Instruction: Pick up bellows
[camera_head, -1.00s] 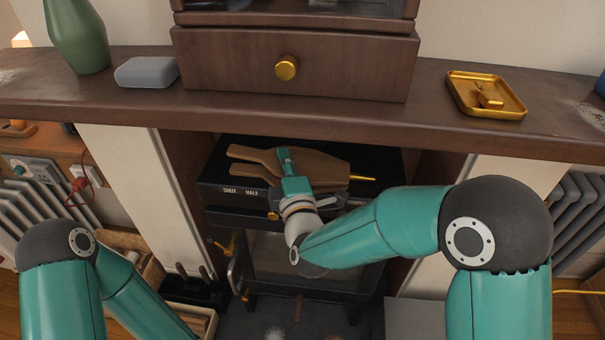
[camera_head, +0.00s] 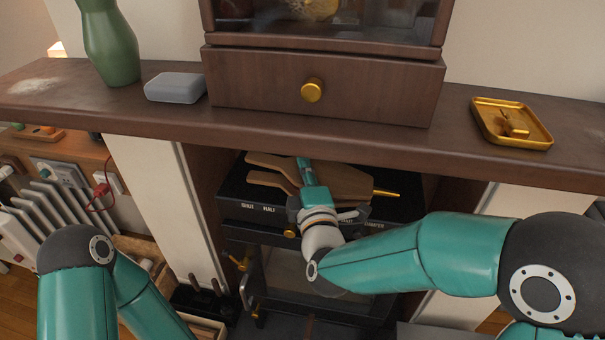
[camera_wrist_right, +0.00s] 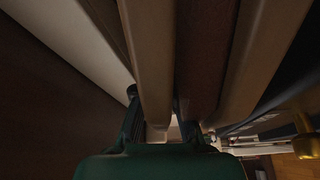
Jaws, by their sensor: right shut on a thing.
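The bellows (camera_head: 347,183) are wooden, with two handles at the left and a brass nozzle at the right. They are at the top of the black stove, under the mantel shelf. My right gripper (camera_head: 307,177) is shut on the bellows near the handle end. In the right wrist view the bellows' pale wooden boards (camera_wrist_right: 147,60) run between and beside the fingers, with a darker strip between them. I cannot tell whether the bellows touch the stove top. My left arm shows at the lower left, but its gripper is out of view.
The mantel shelf (camera_head: 170,112) overhangs the stove (camera_head: 240,205) closely. On it stand a green vase (camera_head: 108,45), a grey box (camera_head: 175,88), a wooden cabinet (camera_head: 390,88) and a gold tray (camera_head: 545,140). Pale pillars (camera_head: 150,190) flank the recess.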

